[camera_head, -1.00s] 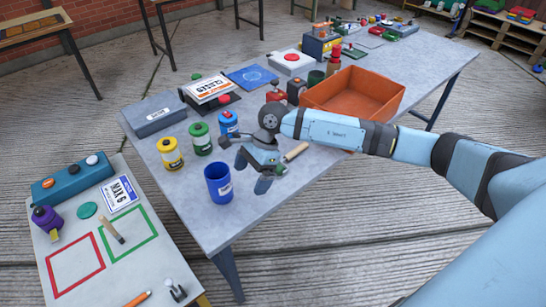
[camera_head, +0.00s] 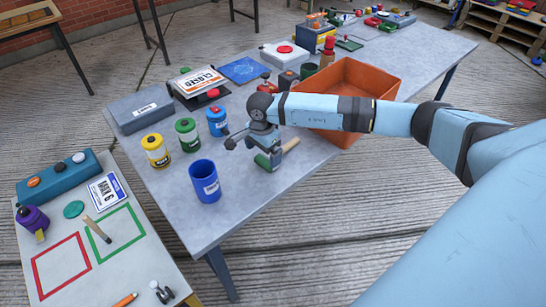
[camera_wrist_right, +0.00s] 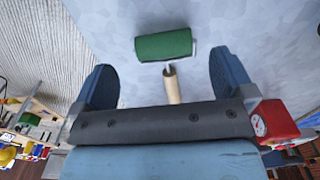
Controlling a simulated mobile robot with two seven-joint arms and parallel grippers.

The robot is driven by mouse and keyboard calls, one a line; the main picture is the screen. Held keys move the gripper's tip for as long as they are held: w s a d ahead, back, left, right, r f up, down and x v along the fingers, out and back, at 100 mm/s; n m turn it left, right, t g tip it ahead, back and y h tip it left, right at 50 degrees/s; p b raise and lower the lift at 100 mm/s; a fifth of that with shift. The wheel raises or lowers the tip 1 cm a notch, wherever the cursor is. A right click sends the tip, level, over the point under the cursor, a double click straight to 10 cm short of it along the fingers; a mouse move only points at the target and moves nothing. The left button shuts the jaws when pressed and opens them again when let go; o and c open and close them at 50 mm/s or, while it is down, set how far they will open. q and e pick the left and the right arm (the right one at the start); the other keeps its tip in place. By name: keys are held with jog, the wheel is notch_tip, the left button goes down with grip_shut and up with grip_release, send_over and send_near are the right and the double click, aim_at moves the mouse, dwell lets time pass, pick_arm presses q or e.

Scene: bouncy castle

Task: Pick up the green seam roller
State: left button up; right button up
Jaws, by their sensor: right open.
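The green seam roller lies on the grey table, its green drum (camera_head: 263,160) partly hidden by my right gripper and its wooden handle (camera_head: 290,145) pointing right. My right gripper (camera_head: 256,152) is open and above the roller, fingers pointing down at the table. In the right wrist view, the roller's green drum (camera_wrist_right: 163,46) lies beyond the fingertips, and the pale handle (camera_wrist_right: 172,86) runs back between the two spread fingers of the gripper (camera_wrist_right: 166,72), apart from both. My left gripper is out of view.
Blue cup (camera_head: 204,182), yellow pot (camera_head: 155,150), green pot (camera_head: 187,135) and blue pot (camera_head: 217,121) stand left of the gripper. An orange bin (camera_head: 365,78) stands right, behind my arm. The near table edge lies close to the roller.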

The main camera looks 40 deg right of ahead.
aim_at(264, 160)
jog(key=shift+w+d+f, duration=0.1)
jog(key=shift+f, duration=1.3)
jog(key=shift+w+d+f, duration=0.1)
jog(key=shift+f, duration=1.25)
jog(key=c, duration=0.8)
